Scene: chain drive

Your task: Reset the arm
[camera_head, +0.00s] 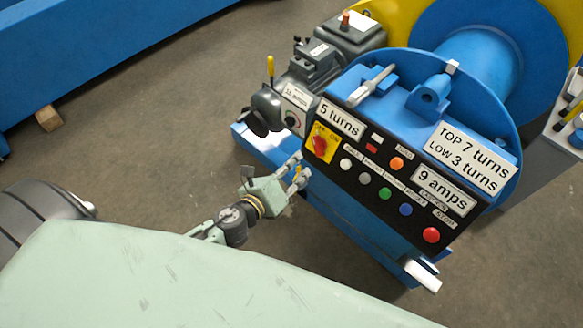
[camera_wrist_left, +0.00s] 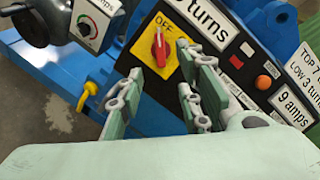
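My left gripper (camera_head: 297,171) is in front of the black control panel (camera_head: 340,185) of the blue machine, below and left of the red rotary switch (camera_head: 319,143). In the left wrist view its two fingers (camera_wrist_left: 166,82) are spread apart with nothing between them. The red switch (camera_wrist_left: 158,47) on its yellow plate lies just beyond the fingertips there, and I see no finger touching it. The knob points roughly up, close to the "OFF" lettering. My right gripper is not in view.
The panel carries several push buttons, including a green one (camera_head: 385,193) and a red one (camera_head: 431,235). A grey motor unit (camera_head: 325,50) with a yellow lever (camera_head: 270,67) stands at the upper left of the panel. Open floor (camera_head: 170,110) lies to the left.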

